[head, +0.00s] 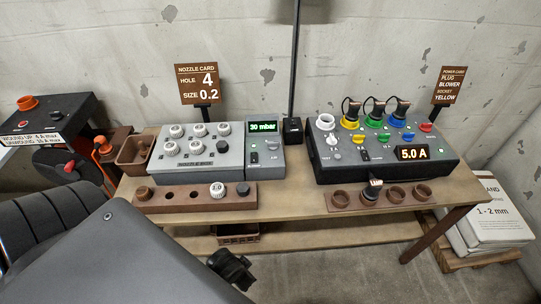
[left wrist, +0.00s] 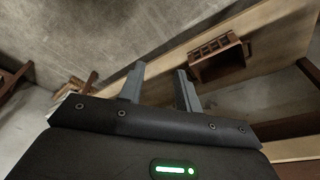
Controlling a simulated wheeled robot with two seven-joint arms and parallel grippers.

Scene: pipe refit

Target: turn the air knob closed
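The grey box with a green "30 mbar" display (head: 264,127) stands on the table beside the nozzle box. A small pale knob (head: 273,146) sits below the display, with a dark switch (head: 254,157) to its left. The label is too small to read, so I cannot tell for sure that this is the air knob, or how it is turned. My left gripper shows in the left wrist view (left wrist: 159,73), its two fingers apart with nothing between them. It is away from the boxes, near the lower shelf. My right gripper is not in view.
The nozzle box (head: 196,158) carries several white caps and a black one. A wooden rack (head: 172,203) lies before it. A dark box (head: 342,169) with coloured plugs and "5.0 A" stands right. A brown crate (left wrist: 218,65) sits on the shelf. A black post rises behind.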

